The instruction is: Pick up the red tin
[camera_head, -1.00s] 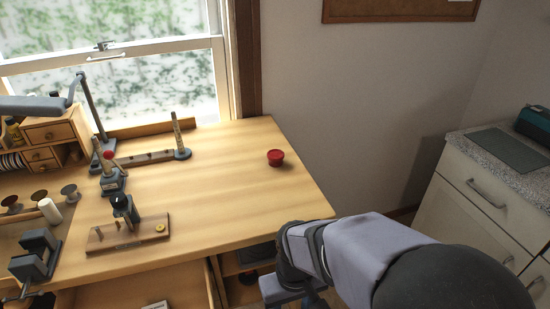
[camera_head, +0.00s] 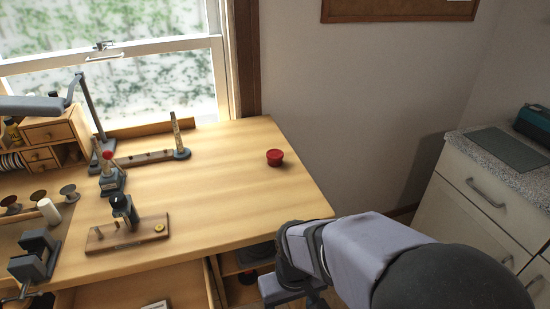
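The red tin (camera_head: 275,158) is a small round red container standing on the right part of the wooden workbench (camera_head: 215,190), near the back edge. Nothing touches it. My arm comes in from the lower right and bends down at the bench's front right corner, below the tin in the picture. My gripper's fingers are not visible; the lower end of the arm is hidden by the arm itself and the frame's bottom edge.
A wooden base with a dark post (camera_head: 124,208) stands at the bench's front left. A ring mandrel stand (camera_head: 180,140) is at the back. A vise (camera_head: 35,255) and small drawers (camera_head: 50,145) are at left. The bench around the tin is clear.

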